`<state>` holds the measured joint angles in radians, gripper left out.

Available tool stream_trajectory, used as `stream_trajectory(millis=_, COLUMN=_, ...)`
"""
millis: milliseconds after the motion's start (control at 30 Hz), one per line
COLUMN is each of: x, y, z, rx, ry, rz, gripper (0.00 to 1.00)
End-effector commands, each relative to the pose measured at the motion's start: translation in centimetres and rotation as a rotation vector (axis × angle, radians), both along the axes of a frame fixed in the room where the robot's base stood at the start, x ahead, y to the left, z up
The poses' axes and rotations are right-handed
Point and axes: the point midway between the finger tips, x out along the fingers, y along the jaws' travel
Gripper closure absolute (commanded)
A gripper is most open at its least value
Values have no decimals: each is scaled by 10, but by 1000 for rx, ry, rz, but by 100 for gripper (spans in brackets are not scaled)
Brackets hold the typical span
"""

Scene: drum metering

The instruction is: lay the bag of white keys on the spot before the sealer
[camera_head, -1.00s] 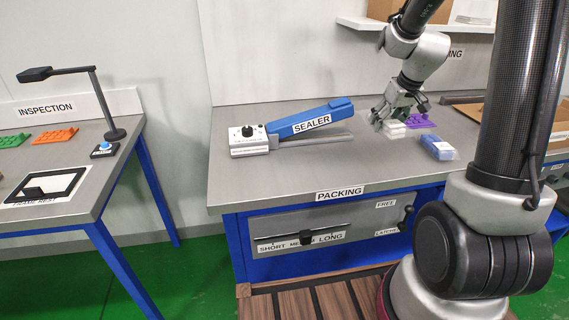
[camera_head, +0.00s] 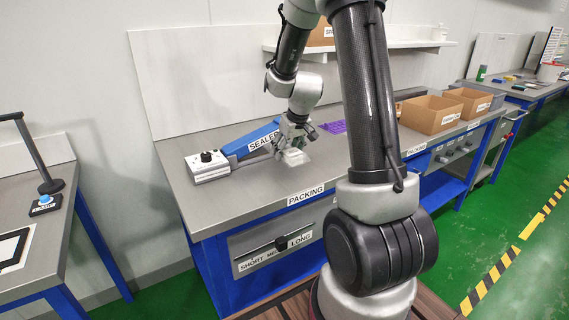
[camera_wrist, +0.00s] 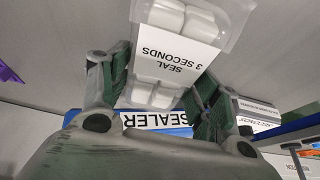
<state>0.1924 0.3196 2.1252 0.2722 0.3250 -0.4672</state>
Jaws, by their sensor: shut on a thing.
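The bag of white keys (camera_head: 295,158) is clear, with white blocks inside. In the wrist view it (camera_wrist: 168,18) shows a white label reading "SEAL 3 SECONDS". My gripper (camera_head: 292,146) is shut on the bag, with a finger on either side of it in the wrist view (camera_wrist: 150,85). The bag hangs by the front right end of the sealer (camera_head: 208,166), which has a blue arm and a white control box. The sealer's blue arm also shows below the bag in the wrist view (camera_wrist: 165,131). I cannot tell whether the bag touches the bench.
The packing bench (camera_head: 235,205) is bare in front of the sealer. A purple piece (camera_head: 333,127) lies right of my gripper. Cardboard boxes (camera_head: 430,113) stand farther right, and a shelf (camera_head: 350,48) hangs above. My arm hides part of the bench.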

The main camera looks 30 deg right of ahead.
Motion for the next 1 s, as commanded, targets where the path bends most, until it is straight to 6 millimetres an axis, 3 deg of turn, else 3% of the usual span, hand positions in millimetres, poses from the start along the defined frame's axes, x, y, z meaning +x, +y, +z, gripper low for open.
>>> stream_trajectory(millis=333, x=0, y=0, z=-43, rx=0, ry=0, rz=1, gripper=67)
stream_trajectory(millis=733, x=0, y=0, z=-48, rx=-1, ry=-1, rz=2, gripper=67)
stream_trajectory(millis=767, x=0, y=0, z=-48, rx=-2, ry=-2, rz=1, gripper=32)
stream_trajectory(millis=800, x=0, y=0, z=-48, rx=-1, ry=-2, rz=2, gripper=25)
stream_trajectory(millis=867, x=0, y=0, z=-48, rx=-1, ry=-2, rz=2, gripper=16)
stream_trajectory(millis=1000, x=0, y=0, z=-48, rx=-1, ry=-2, rz=2, gripper=16)
